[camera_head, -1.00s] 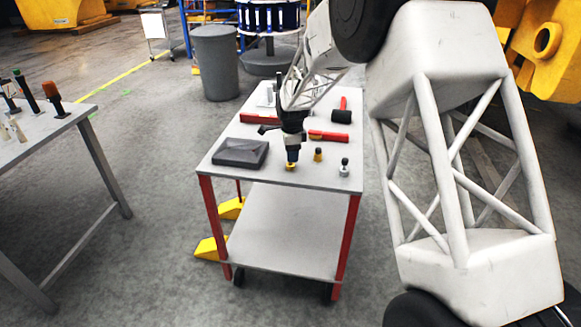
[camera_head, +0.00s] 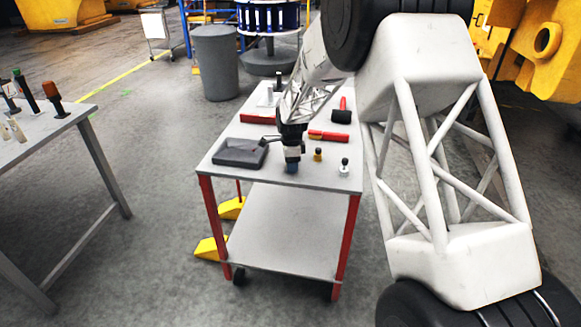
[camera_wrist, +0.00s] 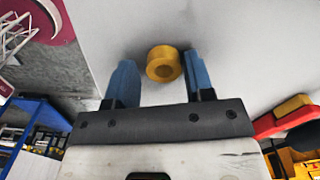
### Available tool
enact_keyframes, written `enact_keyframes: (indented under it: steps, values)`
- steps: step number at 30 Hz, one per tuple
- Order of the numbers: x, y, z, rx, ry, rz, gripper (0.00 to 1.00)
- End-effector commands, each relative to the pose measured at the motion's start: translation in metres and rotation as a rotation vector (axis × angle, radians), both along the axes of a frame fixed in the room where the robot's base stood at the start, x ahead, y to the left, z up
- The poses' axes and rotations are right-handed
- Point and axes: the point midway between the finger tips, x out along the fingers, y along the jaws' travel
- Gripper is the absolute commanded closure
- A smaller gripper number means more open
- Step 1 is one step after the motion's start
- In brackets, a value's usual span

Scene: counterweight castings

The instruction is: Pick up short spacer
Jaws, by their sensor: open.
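A short yellow ring-shaped piece, which I take for the short spacer (camera_wrist: 163,64), shows in the wrist view on the grey tabletop. My gripper (camera_wrist: 160,60) is open, with one blue finger on each side of the piece. The ring sits nearer the right finger, and a wider gap shows at the left finger. I cannot tell whether the right finger touches it. In the head view my gripper (camera_head: 291,167) points down at the front of the cart top, and its fingers hide the yellow piece.
On the cart (camera_head: 215,171), a small dark-topped yellow piece (camera_head: 318,155) and a dark-topped silver piece (camera_head: 344,166) stand right of my gripper. A dark tray (camera_head: 240,153) lies left. A red tool (camera_head: 329,136) and a black-headed hammer (camera_head: 341,117) lie behind.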

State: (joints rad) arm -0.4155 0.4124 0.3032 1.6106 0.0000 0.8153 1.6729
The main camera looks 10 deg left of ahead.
Motion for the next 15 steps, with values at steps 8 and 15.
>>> enact_keyframes:
  steps: [8,15]
  values:
    - [-0.0001,0.0000,0.0001,0.000,0.000,0.000,0.79]
    - [0.0000,0.0000,0.0002,0.000,0.000,0.000,0.94]
